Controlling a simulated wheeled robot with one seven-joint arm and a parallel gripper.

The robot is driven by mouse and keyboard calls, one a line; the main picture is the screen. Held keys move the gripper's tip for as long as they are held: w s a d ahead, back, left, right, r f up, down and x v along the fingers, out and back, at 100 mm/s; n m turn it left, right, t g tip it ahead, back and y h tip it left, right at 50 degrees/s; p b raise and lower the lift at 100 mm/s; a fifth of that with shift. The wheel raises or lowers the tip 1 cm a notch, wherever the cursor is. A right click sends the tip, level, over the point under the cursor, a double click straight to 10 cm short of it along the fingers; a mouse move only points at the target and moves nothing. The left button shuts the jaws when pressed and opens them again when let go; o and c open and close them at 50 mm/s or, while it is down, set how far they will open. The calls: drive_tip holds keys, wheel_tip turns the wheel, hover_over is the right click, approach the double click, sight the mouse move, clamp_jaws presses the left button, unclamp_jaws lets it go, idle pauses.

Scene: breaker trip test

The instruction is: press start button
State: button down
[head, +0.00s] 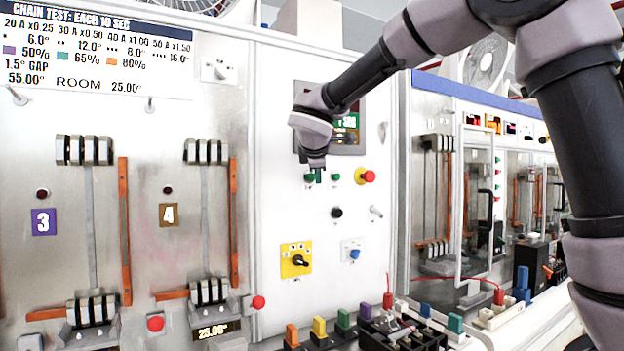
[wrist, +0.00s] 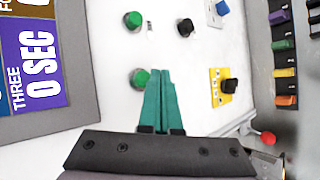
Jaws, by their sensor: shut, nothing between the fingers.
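Two green buttons stand side by side on the white panel, and no start label is readable. The left green button (head: 309,178) shows as the lower one in the turned wrist view (wrist: 138,78). The right green button (head: 335,177) is the upper one there (wrist: 133,20). My gripper (head: 317,174) is shut and empty, at the left green button in the head view. In the wrist view its teal fingertips (wrist: 160,74) are just right of that button and partly overlap its edge. I cannot tell whether they touch it.
A red button (head: 368,175), a black knob (head: 336,212), a blue button (head: 354,253) and a yellow plate with a rotary switch (head: 297,261) are nearby. A display (head: 347,128) is above. Coloured blocks (head: 344,318) line the ledge below. Breaker columns stand left.

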drive_tip(key=shift+s+d, duration=0.6)
drive_tip(key=shift+s, duration=0.3)
drive_tip(key=shift+s+d, duration=0.6)
drive_tip(key=shift+s, duration=0.3)
drive_tip(key=s+d+f+m+g, duration=0.2)
drive_tip(key=s+d+m, duration=0.25)
drive_tip(key=d, duration=0.55)
drive_tip(key=s+d+f+m+g, duration=0.1)
drive_tip(key=s+d+m+g, duration=0.15)
drive_tip(key=d+m, duration=0.55)
drive_tip(key=s+d+f+m, duration=0.1)
drive_tip(key=s+d+m, duration=0.2)
drive_tip(key=s, duration=0.3)
drive_tip(key=s+d+f+m+y, duration=0.1)
drive_tip(key=s+d+f+m, duration=0.1)
drive_tip(key=s+m, duration=0.2)
drive_tip(key=s+d+f+m+y, duration=0.1)
drive_tip(key=s+d+f+m, duration=0.1)
drive_tip(key=s, duration=0.5)
drive_tip(key=shift+s+d+m, duration=0.35)
drive_tip(key=shift+d+m, duration=0.45)
drive_tip(key=shift+m, duration=0.15)
drive_tip(key=shift+a, duration=0.1)
